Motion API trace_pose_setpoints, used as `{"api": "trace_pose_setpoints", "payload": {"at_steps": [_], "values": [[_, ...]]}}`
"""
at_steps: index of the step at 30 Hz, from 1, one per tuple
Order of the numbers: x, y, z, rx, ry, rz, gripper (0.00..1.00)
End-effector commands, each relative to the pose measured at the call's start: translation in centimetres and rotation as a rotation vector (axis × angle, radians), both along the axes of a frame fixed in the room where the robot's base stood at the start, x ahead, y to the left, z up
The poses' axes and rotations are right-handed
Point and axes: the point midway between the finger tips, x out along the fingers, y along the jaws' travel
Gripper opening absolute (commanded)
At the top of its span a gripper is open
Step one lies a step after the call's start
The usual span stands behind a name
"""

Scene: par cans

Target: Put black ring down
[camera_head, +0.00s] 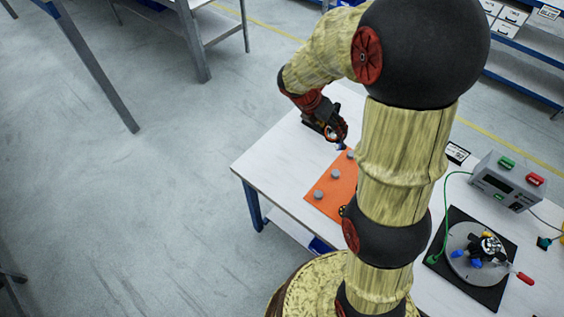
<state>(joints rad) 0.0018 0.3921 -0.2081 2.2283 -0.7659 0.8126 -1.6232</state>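My gripper (340,145) is at the end of the bent arm, low over the far end of an orange mat (322,207) on the white table. It is small and dark here, so I cannot tell whether its fingers are open or shut or whether they hold anything. Several grey round pieces (319,194) stand on the mat, one of them close to the gripper. A small dark item with some yellow (342,211) shows at the mat's edge beside my arm. I cannot make out a black ring for certain. My arm hides the mat's right part.
The white table (268,165) is bare left of the mat. At right are a grey instrument box (507,182), a round grey plate (467,268) with blue and black parts on a black mat (490,297), and a red-handled tool (525,278). Open floor lies left.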

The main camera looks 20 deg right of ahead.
Motion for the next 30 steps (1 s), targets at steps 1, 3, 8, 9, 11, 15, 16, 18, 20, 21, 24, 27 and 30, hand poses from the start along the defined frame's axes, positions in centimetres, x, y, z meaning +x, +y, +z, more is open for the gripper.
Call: {"api": "trace_pose_setpoints", "payload": {"at_steps": [1, 3, 8, 9, 11, 15, 16, 18, 20, 21, 24, 27, 30], "values": [[-0.9, 0.0, -0.6, 0.028, 0.011, -0.085, 0.22], [-2.1, 0.4, -1.5, 0.072, 0.020, -0.213, 0.22], [-4.7, 1.8, -3.2, 0.181, 0.015, -0.529, 0.22], [-5.2, 2.3, -3.6, 0.209, 0.010, -0.613, 0.22], [-6.0, 3.1, -4.1, 0.251, -0.004, -0.742, 0.22], [-7.2, 5.0, -5.2, 0.353, -0.065, -1.056, 0.22], [-7.4, 5.4, -5.4, 0.376, -0.084, -1.123, 0.22], [-7.8, 6.2, -5.8, 0.424, -0.132, -1.284, 0.22], [-8.0, 6.9, -6.1, 0.464, -0.183, -1.423, 0.22], [-8.2, 7.2, -6.2, 0.492, -0.223, -1.515, 0.22], [-8.4, 8.0, -6.6, 0.546, -0.323, -1.709, 0.22], [-8.5, 8.4, -6.8, 0.586, -0.415, -1.857, 0.22], [-8.5, 8.8, -6.8, 0.618, -0.508, -1.976, 0.22]]}}
